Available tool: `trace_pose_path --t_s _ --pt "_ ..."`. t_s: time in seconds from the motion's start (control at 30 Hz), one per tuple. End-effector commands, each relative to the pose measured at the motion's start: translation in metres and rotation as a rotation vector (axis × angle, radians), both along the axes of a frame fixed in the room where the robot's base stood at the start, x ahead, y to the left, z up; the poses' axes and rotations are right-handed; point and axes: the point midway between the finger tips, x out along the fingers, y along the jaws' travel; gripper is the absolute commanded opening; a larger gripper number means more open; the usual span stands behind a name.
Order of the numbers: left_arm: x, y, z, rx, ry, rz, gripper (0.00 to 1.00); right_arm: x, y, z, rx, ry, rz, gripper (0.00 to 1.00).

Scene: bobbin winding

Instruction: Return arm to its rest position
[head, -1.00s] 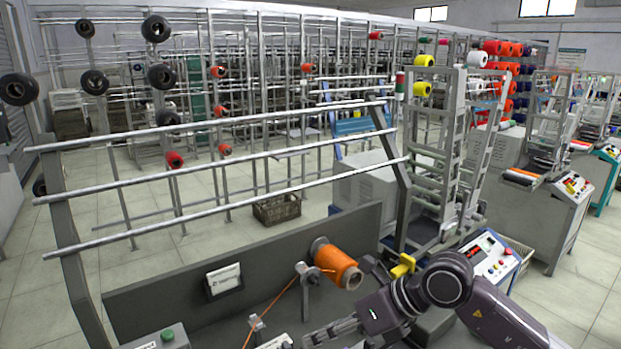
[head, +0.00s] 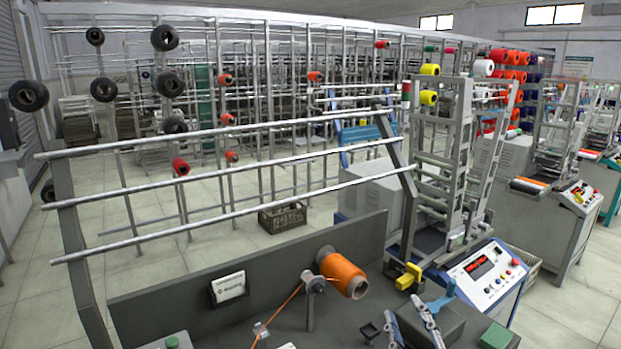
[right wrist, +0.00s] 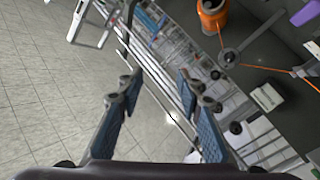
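My right gripper (head: 411,322) shows at the bottom edge of the head view, with only its fingers in the picture. The right wrist view shows its two blue-padded fingers (right wrist: 158,82) apart, with nothing between them. The gripper is in front of and to the right of the orange yarn cone (head: 342,275), apart from it. The cone also shows at the top of the right wrist view (right wrist: 212,14). Orange thread runs from it through a guide post (head: 311,298). My left gripper is not in view.
A yellow part (head: 408,276) and a control panel (head: 486,270) stand close behind and to the right of my right gripper. Long metal rails (head: 240,170) cross the left side. Tiled floor (right wrist: 50,110) shows below the gripper.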

Motion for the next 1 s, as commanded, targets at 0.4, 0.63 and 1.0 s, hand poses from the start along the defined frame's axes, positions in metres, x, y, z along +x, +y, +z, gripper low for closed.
trace_pose_path --t_s 0.4,0.63,1.0 --pt "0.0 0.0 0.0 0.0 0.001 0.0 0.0 -0.154 -0.045 -0.213 0.332 0.838 -0.263 0.33" --pt "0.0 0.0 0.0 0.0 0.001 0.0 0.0 -0.248 -0.034 -0.26 0.415 1.163 -0.31 0.33" --pt "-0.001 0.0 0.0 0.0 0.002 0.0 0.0 -0.27 -0.025 -0.352 0.429 1.314 -0.325 0.33"
